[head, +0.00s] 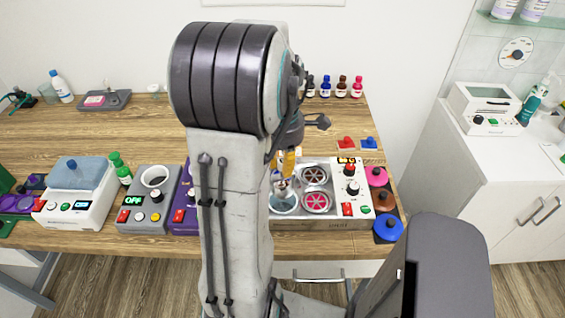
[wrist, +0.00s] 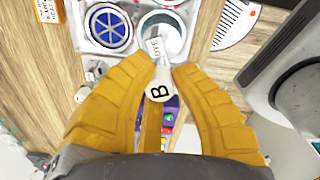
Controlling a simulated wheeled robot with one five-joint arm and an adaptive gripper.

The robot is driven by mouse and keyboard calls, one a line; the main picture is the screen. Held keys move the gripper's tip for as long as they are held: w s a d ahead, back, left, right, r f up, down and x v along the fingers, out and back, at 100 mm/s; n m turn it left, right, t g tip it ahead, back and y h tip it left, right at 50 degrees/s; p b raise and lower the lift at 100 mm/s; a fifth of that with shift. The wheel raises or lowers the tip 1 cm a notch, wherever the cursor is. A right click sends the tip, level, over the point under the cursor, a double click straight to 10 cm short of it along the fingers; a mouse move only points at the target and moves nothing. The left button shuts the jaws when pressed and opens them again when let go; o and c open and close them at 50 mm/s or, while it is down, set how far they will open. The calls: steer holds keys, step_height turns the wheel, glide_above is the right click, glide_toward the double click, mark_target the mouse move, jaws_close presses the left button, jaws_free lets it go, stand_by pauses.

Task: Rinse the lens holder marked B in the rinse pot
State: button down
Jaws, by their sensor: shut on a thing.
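The lens holder marked B (wrist: 160,88) has a white round end with a black B and a narrow pale part reaching away. My gripper (wrist: 161,70) has its orange fingers closed on it. In the head view my gripper (head: 289,160) is over the left side of the silver pot unit (head: 335,222), partly behind my arm. The holder's far part overlaps the rim of a round pot with pale liquid (wrist: 163,22). This pot also shows in the head view (head: 284,204). I cannot tell whether the holder touches the liquid. No rinse label is readable.
A blue-spoked round pot (wrist: 108,28) sits beside the liquid pot; a red-spoked one (head: 316,202) shows in the head view. Coloured pads (head: 388,229) lie right of the unit. A grey device (head: 148,212) and a white device (head: 75,205) stand left.

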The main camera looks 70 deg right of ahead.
mark_target(283, 189)
steer(key=shift+f+b, duration=3.8)
steer(key=shift+f, duration=0.95)
steer(key=shift+f+b, duration=0.45)
steer(key=shift+r, duration=0.1)
stand_by(0.6)
steer(key=shift+r+p, duration=3.15)
steer(key=shift+r, duration=0.55)
